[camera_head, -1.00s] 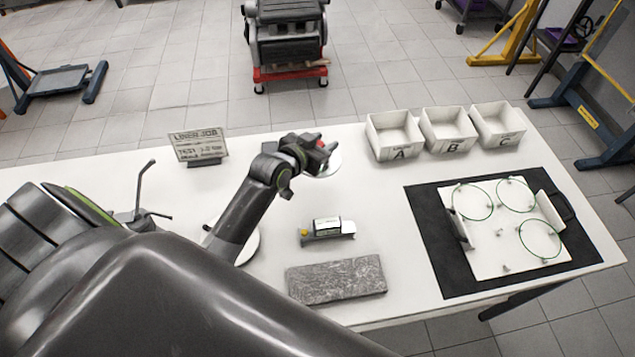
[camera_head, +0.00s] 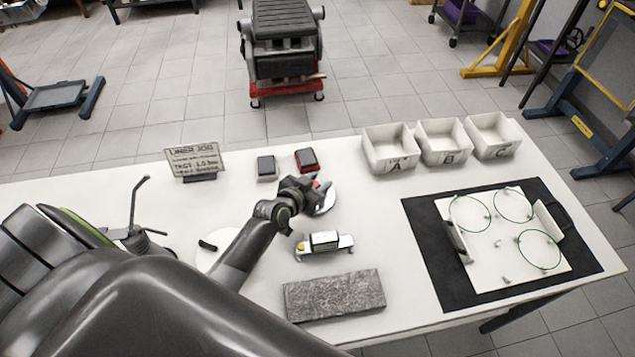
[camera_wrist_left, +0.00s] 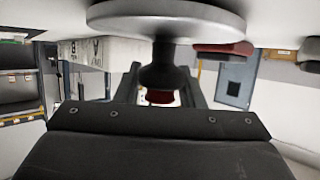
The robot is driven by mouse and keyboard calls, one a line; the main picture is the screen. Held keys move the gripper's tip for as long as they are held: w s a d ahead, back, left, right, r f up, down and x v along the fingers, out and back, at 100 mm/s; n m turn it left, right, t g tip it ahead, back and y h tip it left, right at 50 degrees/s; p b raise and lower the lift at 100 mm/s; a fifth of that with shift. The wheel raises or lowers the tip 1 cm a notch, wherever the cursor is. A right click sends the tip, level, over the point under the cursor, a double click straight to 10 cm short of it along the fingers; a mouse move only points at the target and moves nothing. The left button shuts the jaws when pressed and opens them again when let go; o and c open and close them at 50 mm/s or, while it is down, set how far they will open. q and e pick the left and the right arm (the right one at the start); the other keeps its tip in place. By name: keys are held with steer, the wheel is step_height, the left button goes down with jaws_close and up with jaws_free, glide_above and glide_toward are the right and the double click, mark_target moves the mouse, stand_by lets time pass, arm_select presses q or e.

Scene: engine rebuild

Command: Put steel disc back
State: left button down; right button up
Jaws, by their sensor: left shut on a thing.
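The steel disc (camera_head: 328,199) is a round, pale plate with a black knob. In the left wrist view, which looks upside down, the disc (camera_wrist_left: 165,17) lies close to the white table surface. I cannot tell whether it touches the table. My left gripper (camera_head: 316,187) is shut on the disc's knob (camera_wrist_left: 163,68), with the disc level. In the head view my gripper hides part of the disc. My right gripper is not in view.
Behind the disc are a black-topped block (camera_head: 266,167) and a red block (camera_head: 306,160). A small gauge (camera_head: 325,243) and a grey slab (camera_head: 334,295) lie in front. Bins A (camera_head: 389,149), B and C stand back right. Another white round plate (camera_head: 207,258) lies left, partly hidden.

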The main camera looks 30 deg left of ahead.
arm_select(q)
steer(key=shift+f, duration=0.1)
steer(key=c, duration=0.9)
jaws_free()
steer(key=shift+c, duration=0.2)
steer(key=shift+r, duration=0.2)
steer(key=v, duration=1.2)
steer(key=shift+b, duration=0.4)
steer(key=shift+f, duration=0.1)
